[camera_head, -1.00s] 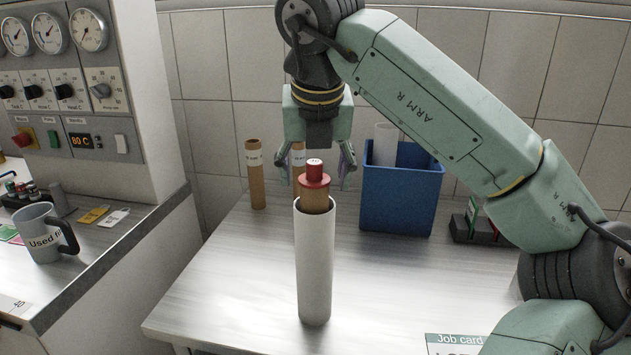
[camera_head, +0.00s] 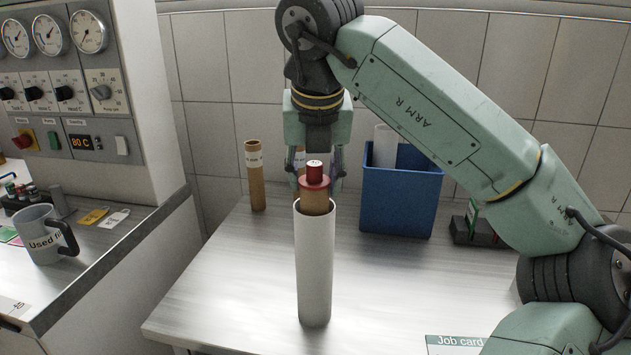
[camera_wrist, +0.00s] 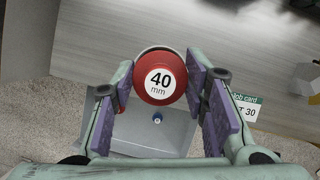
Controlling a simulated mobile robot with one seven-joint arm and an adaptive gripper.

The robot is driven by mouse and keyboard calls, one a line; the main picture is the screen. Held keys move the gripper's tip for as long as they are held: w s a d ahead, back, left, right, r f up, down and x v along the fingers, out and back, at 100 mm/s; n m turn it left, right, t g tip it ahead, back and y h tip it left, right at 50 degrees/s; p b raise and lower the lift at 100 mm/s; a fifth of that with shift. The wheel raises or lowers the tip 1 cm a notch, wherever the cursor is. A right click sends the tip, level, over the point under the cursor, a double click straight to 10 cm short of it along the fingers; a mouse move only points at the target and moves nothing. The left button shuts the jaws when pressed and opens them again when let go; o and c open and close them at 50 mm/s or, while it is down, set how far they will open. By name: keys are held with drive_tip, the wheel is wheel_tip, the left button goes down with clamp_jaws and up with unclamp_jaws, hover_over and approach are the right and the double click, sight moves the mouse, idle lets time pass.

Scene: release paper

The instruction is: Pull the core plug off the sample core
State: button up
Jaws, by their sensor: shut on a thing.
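The core plug (camera_head: 315,173), red with a raised knob and a wider flange, sits at the top of the brown sample core (camera_head: 317,204). The core stands upright inside a tall white roll (camera_head: 314,268) on the metal table, its top sticking out. My gripper (camera_head: 314,186) points down over the plug, with one finger on each side. It is shut on the plug. The wrist view shows the plug's round top marked "40 mm" (camera_wrist: 160,78) between the purple finger pads of my gripper (camera_wrist: 163,82). The contact on the far side is hidden.
A brown tube (camera_head: 256,178) stands behind on the left, and another is partly hidden behind my gripper. A blue bin (camera_head: 400,205) holding a white roll stands at right, beside a dark holder (camera_head: 476,231). A job card (camera_head: 455,342) lies at the front edge. The table's left front is clear.

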sight(314, 164)
drive_tip(key=shift+c, duration=1.2)
drive_tip(key=shift+r, duration=2.45)
